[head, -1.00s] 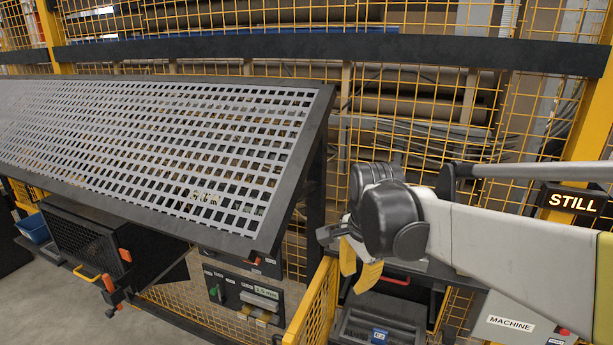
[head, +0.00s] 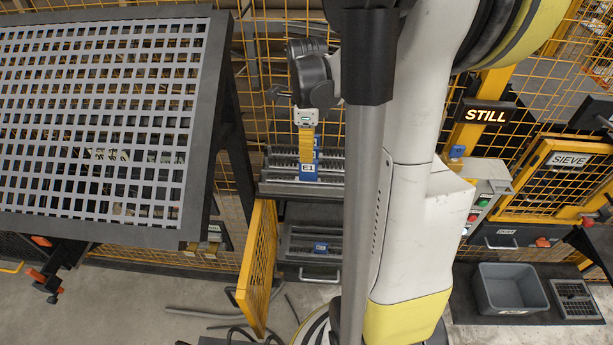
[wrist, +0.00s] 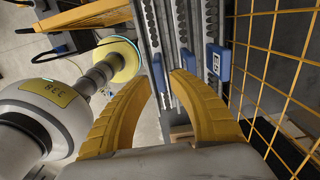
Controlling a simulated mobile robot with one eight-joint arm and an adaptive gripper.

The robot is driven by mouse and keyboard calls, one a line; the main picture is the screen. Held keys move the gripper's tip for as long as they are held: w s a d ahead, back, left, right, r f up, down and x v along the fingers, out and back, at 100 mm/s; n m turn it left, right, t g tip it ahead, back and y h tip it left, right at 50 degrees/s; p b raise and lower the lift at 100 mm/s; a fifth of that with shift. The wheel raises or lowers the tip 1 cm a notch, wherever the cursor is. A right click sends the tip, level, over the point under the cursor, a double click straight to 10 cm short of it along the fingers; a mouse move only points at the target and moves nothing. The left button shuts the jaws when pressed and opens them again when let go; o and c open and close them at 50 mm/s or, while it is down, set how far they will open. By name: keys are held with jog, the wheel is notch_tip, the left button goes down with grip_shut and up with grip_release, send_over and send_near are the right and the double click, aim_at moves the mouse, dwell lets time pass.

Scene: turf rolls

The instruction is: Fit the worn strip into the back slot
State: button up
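A dark rack (head: 275,188) holds several narrow grey studded strips side by side, with blue tags at their ends. One blue tag (head: 308,178) reads E1. In the wrist view, the strips (wrist: 176,30) run away from me, with blue tags (wrist: 187,62) near their ends; I cannot tell which strip is worn or which slot is the back one. My gripper (head: 307,157) points down at the rack, close to the tags. In the wrist view, its yellow fingers (wrist: 165,76) are apart, with a blue tag showing between or just beyond the tips; no grip shows.
A lower tray (head: 300,247) with a blue tag sits below the rack. A large slanted grid screen (head: 95,120) stands left and an open yellow mesh gate (head: 258,265) below. Yellow mesh fencing rises behind. A grey bin (head: 510,290) and a STILL sign (head: 486,113) are right.

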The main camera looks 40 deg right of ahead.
aim_at(308, 172)
notch_tip(308, 172, down, 5)
jog(key=shift+s+r, duration=0.1)
jog(key=shift+r, duration=0.1)
jog(key=shift+c, duration=0.4)
grip_shut()
jog(key=shift+r, duration=0.2)
